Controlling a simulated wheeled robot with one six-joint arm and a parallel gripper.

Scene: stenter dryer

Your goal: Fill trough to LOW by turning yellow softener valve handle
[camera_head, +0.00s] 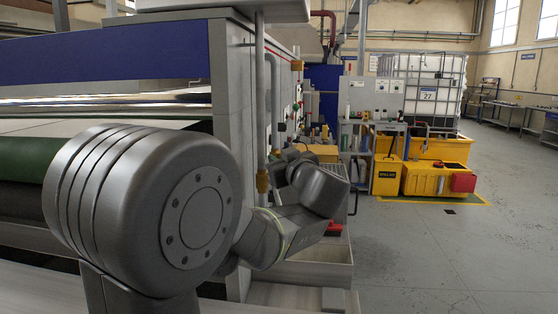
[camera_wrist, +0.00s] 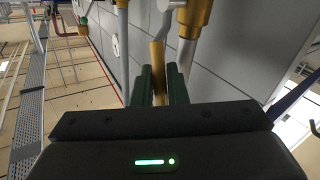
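In the wrist view, a yellow bar (camera_wrist: 158,72), which looks like the softener valve handle, stands between the dark green fingers of my gripper (camera_wrist: 161,88). The fingers sit close on both sides of it with no clear gap. A brass-coloured fitting (camera_wrist: 196,12) on a grey pipe is just beyond, to the upper right. In the head view my arm hides the handle and my gripper. A pale open trough (camera_head: 318,272) lies low beside the machine, partly behind my arm. Its liquid level cannot be made out.
The grey machine side wall (camera_wrist: 235,50) with pipes runs close to my gripper. A brass pipe fitting (camera_head: 262,181) shows beside my arm. Yellow bins (camera_head: 424,180) and a caged white tank (camera_head: 432,85) stand farther back. The floor (camera_head: 450,250) on the right is clear.

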